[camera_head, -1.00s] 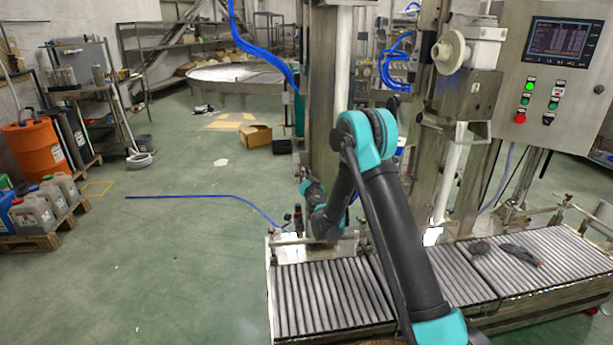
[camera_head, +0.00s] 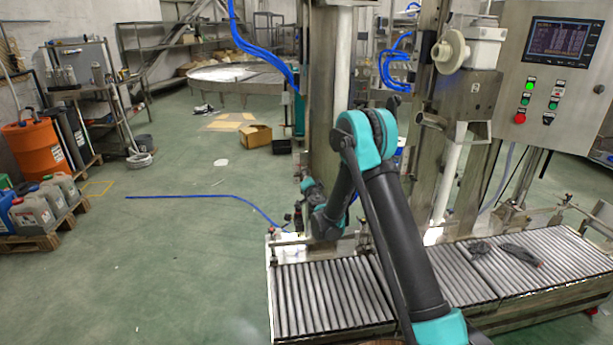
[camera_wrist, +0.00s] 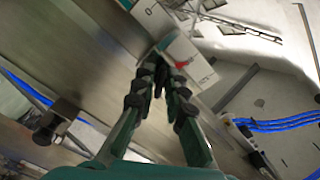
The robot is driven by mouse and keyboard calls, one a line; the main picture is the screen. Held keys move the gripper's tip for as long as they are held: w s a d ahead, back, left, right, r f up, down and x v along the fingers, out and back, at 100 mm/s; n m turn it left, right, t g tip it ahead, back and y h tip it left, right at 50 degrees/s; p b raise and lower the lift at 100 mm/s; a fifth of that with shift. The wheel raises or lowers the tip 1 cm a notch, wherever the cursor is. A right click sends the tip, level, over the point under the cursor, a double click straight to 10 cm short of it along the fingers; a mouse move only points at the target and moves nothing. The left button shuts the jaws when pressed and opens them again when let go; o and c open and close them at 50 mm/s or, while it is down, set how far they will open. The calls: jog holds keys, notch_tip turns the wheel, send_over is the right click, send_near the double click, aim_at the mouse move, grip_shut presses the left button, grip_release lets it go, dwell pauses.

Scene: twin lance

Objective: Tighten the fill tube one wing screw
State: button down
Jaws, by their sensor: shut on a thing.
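My gripper (camera_wrist: 164,78) shows in the wrist view with its dark padded fingers brought together at a white block (camera_wrist: 188,62) with a red mark. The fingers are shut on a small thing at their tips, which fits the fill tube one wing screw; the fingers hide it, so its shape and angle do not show. In the head view my arm bends down to the left near the steel column (camera_head: 322,90), and I cannot make out the fingertips or the screw there. A pale vertical tube (camera_head: 343,65) runs along that column.
A roller conveyor (camera_head: 325,292) lies below, with dark items (camera_head: 520,254) on its right part. A control panel (camera_head: 568,75) with a screen stands at the right. Blue hoses (camera_wrist: 275,124) run near the gripper in the wrist view.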

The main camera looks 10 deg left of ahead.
jog(key=m, duration=0.4)
dwell(0.3)
jog(key=c, duration=1.7)
grip_release()
jog(key=v, duration=0.6)
